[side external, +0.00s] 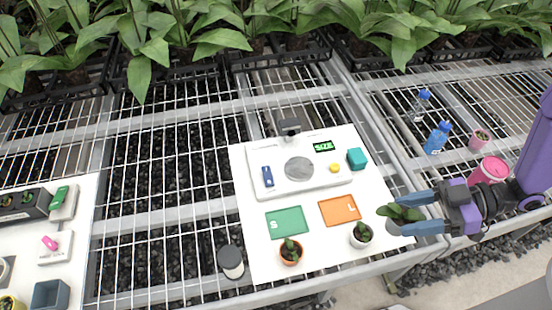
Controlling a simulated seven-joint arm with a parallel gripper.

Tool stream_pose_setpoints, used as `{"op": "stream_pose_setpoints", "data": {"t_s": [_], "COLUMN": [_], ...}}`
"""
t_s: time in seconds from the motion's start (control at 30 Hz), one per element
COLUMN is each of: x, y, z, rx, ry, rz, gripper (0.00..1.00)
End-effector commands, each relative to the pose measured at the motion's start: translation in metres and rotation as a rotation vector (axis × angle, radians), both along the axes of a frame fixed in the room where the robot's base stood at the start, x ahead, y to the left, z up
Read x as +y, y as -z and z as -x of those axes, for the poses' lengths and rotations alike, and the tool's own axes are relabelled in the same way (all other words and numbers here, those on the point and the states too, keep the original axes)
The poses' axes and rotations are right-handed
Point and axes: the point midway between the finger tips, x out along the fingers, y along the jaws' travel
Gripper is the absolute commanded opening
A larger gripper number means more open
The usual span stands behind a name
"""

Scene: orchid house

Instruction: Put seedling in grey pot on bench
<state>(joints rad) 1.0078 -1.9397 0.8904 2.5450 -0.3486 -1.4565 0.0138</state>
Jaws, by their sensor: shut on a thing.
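The seedling in the grey pot (394,226) is at the right edge of the white board, its broad green leaves spread above the rim. My gripper (404,215) reaches in from the right, with its blue fingers on either side of this pot, shut on it. The fingers and leaves hide part of the pot. I cannot tell whether its base touches the surface below. The wire-mesh bench (175,180) runs under and around the white board (245,205).
A white pot seedling (361,238) and a terracotta pot seedling (290,255) stand near the board's front edge. Green (287,219) and orange (340,208) mats lie behind them. A grey-lidded jar (231,262) stands left. Bottles (437,138) and a pink pot (479,141) stand back right. Bare mesh lies left.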

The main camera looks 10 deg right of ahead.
Motion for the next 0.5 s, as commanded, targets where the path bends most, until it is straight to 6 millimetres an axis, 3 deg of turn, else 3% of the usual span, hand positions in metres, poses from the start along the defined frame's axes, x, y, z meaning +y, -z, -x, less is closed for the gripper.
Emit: {"op": "stream_pose_setpoints", "data": {"t_s": [0.1,0.2,0.5], "x": [0.006,0.008,0.013], "y": [0.003,0.004,0.007], "z": [0.029,0.043,0.045], "rx": [0.001,0.000,0.000], "ry": [-0.108,-0.158,-0.183], "rz": [0.002,0.000,0.002], "gripper": [0.23,0.23,0.23]}}
